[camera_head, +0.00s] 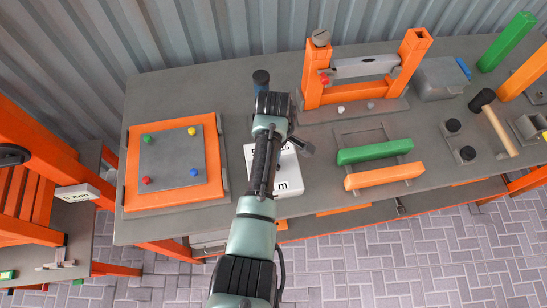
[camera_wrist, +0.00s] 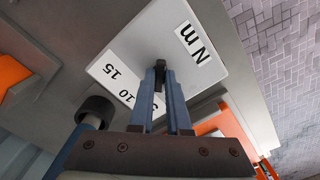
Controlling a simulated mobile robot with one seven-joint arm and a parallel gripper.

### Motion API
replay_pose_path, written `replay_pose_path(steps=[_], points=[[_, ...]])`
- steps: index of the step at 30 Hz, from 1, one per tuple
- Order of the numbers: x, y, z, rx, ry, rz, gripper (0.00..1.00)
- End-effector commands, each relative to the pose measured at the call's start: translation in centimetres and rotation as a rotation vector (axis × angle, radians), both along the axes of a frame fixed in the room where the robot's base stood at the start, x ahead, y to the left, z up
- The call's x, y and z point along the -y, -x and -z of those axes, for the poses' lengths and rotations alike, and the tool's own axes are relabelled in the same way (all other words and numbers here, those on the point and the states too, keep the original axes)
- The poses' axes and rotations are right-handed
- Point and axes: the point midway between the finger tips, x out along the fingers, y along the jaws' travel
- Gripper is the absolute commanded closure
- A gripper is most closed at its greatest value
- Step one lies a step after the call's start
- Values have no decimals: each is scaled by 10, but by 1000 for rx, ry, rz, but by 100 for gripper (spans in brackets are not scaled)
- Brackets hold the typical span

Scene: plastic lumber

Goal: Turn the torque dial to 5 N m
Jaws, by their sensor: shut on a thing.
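The torque dial unit is a white box (camera_head: 289,170) in the head view, partly hidden behind my arm, with part of an "m" label showing. In the wrist view the white box (camera_wrist: 122,62) fills the upper middle, with an "N m" label (camera_wrist: 194,43) and a scale label (camera_wrist: 122,83) reading 15, 10 and a partly covered number. My gripper (camera_wrist: 160,75) is over the box, its fingers shut on the small dark dial knob (camera_wrist: 160,62). The fingers cover part of the scale, so I cannot tell which number the knob points to.
An orange-framed board (camera_head: 172,160) with coloured pegs lies left of my arm. Green (camera_head: 375,151) and orange bars (camera_head: 384,175) lie close on the right. An orange frame (camera_head: 362,68) stands behind them. A dark blue cylinder (camera_head: 261,78) stands behind my wrist. A black-capped blue handle (camera_wrist: 95,110) is beside the box.

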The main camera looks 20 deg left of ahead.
Motion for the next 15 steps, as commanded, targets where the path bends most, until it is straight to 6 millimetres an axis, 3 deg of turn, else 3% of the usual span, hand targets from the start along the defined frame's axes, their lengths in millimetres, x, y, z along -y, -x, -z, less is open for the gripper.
replay_pose_path(steps=[10, 11, 15], points=[[-2, -1, -1, 3, -4, -7, 100], [-2, -1, -1, 3, -4, -7, 82], [-1, -1, -1, 2, -3, -5, 56]])
